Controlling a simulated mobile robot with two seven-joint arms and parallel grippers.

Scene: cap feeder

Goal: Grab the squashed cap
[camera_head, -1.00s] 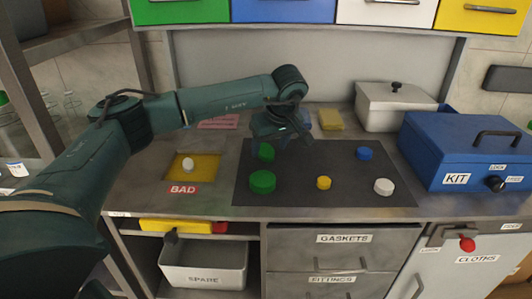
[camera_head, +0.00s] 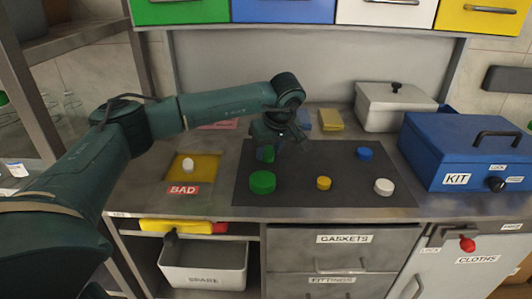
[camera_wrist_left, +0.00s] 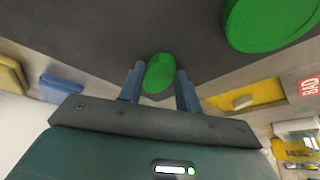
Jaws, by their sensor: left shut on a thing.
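A small green cap (camera_head: 265,154) is on the dark mat (camera_head: 300,192), partly hidden by my gripper. In the left wrist view the green cap (camera_wrist_left: 158,74) looks oval, squashed rather than round, and sits between the two blue fingers. My left gripper (camera_wrist_left: 160,70) is shut on it. In the head view my left gripper (camera_head: 270,150) is low over the back left of the mat. Whether the cap touches the mat is hard to tell. My right gripper is not in view.
A larger green cap (camera_head: 262,182), a yellow cap (camera_head: 323,183), a blue cap (camera_head: 364,153) and a white cap (camera_head: 384,187) lie on the mat. The yellow BAD area (camera_head: 206,171) at left holds a pale piece (camera_head: 187,165). A blue KIT box (camera_head: 450,150) stands right.

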